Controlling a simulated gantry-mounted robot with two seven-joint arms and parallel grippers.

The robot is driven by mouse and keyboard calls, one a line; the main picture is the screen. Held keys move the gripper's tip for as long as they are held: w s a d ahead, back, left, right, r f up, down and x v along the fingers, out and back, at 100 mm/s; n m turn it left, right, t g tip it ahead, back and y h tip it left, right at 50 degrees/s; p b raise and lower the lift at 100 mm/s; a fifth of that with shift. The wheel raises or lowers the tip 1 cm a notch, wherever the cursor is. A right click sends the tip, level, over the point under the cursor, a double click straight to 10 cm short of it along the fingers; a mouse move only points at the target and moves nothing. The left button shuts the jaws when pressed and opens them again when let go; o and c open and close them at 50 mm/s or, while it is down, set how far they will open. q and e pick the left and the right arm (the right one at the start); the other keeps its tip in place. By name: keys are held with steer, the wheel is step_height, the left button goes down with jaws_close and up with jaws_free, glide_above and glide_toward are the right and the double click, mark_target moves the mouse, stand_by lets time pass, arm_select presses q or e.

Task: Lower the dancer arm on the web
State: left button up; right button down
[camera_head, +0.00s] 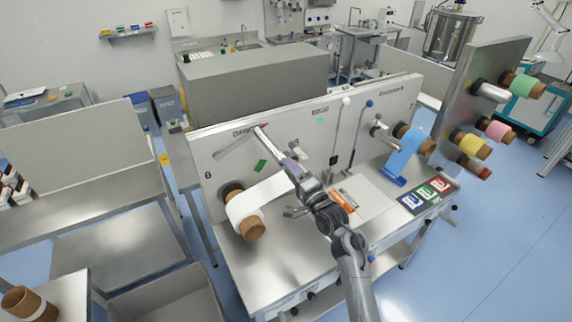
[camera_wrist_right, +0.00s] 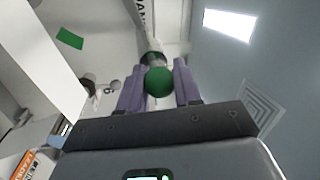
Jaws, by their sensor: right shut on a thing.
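The dancer arm is a grey bar (camera_head: 236,143) on the upright panel under the "DANCER" label. A metal rod (camera_head: 268,141) sticks out from its upper right end towards my right gripper (camera_head: 291,166). In the right wrist view, the purple fingers of my right gripper (camera_wrist_right: 159,82) are shut on a green round knob (camera_wrist_right: 158,83), with the rod behind it. The white web (camera_head: 268,190) runs from the roll with the brown core (camera_head: 253,228) up to the right and passes behind the gripper. My left gripper is not in view.
The panel (camera_head: 220,168) stands upright behind the metal table (camera_head: 275,262). A green patch (camera_head: 260,165) is on the panel. A blue web (camera_head: 404,155) and colour cards (camera_head: 425,194) are to the right. Coloured rolls (camera_head: 470,146) hang on the far right panel.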

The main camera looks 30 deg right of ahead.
steer(key=shift+d+f+m+h, duration=0.2)
steer(key=shift+f+m, duration=0.15)
steer(key=shift+f, duration=0.1)
steer(key=shift+d+f+m+h, duration=0.15)
steer(key=shift+f+m+h, duration=0.05)
steer(key=shift+f+m, duration=0.2)
steer(key=c, duration=0.8)
jaws_free()
steer(key=shift+s, duration=0.1)
